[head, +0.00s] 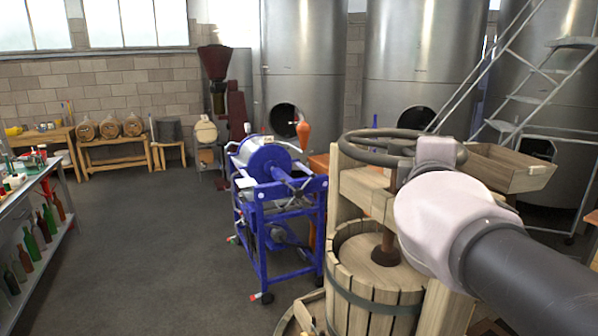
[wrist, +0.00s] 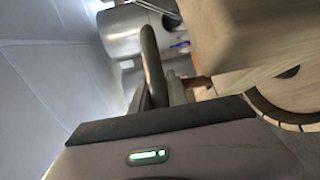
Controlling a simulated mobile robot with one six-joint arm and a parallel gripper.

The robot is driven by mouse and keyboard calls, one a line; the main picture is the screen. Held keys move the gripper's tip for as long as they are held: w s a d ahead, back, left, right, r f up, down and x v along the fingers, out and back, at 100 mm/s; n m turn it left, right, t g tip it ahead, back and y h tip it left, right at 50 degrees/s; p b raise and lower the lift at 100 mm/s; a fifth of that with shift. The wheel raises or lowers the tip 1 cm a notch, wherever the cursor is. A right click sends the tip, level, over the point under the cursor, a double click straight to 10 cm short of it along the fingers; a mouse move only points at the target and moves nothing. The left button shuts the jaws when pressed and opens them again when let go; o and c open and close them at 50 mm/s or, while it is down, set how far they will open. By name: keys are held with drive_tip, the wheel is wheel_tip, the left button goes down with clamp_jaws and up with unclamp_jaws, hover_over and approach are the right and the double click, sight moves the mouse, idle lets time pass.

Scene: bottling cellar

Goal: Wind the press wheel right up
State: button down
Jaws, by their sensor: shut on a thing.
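The press wheel (head: 372,137) is a dark metal ring above the wooden crossbeam (head: 366,192) of the press. Its screw (head: 386,246) runs down to the round wooden plate (head: 357,252) inside the slatted basket (head: 368,301). My gripper (head: 437,152) is at the right side of the wheel, shut on its rim. In the wrist view the rim (wrist: 152,62) rises from between the jaws (wrist: 160,100). My wrist hides part of the wheel and the right side of the press.
A blue-framed machine (head: 282,188) stands just left of the press. A wooden hopper (head: 507,170) and a metal stair (head: 520,100) are behind at the right, before large steel tanks (head: 412,70). A bottle shelf (head: 50,240) is at the left. The floor (head: 165,235) between is clear.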

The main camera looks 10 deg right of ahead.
drive_tip(key=shift+a, duration=0.1)
drive_tip(key=c, duration=1.3)
unclamp_jaws()
drive_tip(key=shift+s+a+r, duration=0.1)
drive_tip(key=shift+s+a, duration=0.15)
drive_tip(key=shift+s, duration=0.05)
drive_tip(key=f+p+v, duration=0.1)
drive_tip(key=p+v, duration=0.3)
drive_tip(key=v, duration=1.2)
drive_tip(key=shift+s+r, duration=0.4)
drive_tip(key=shift+r, duration=0.05)
